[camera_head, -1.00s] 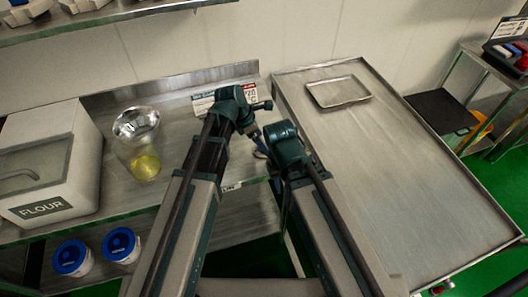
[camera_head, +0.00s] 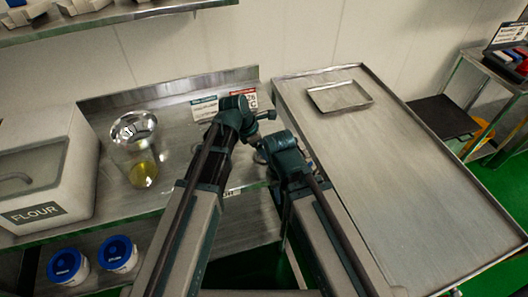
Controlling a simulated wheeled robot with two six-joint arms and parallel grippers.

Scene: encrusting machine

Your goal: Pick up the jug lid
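The jug lid (camera_head: 134,128) is a shiny silver round piece on top of a clear jug (camera_head: 139,158). The jug stands on the steel counter at the left, with yellow liquid low inside. Both my arms reach in from the bottom centre, to the right of the jug and apart from it. My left gripper (camera_head: 268,114) is small and mostly hidden by its wrist, in front of the cards. My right gripper (camera_head: 261,153) is near the counter's right end, partly hidden behind its dark wrist. I cannot tell whether the fingers of either are open.
A white flour bin (camera_head: 44,170) stands left of the jug. Two blue-lidded tubs (camera_head: 68,263) are on the lower shelf. Printed cards (camera_head: 205,107) stand at the counter's back. A steel table (camera_head: 410,190) at the right holds an empty tray (camera_head: 340,96) and is mostly clear.

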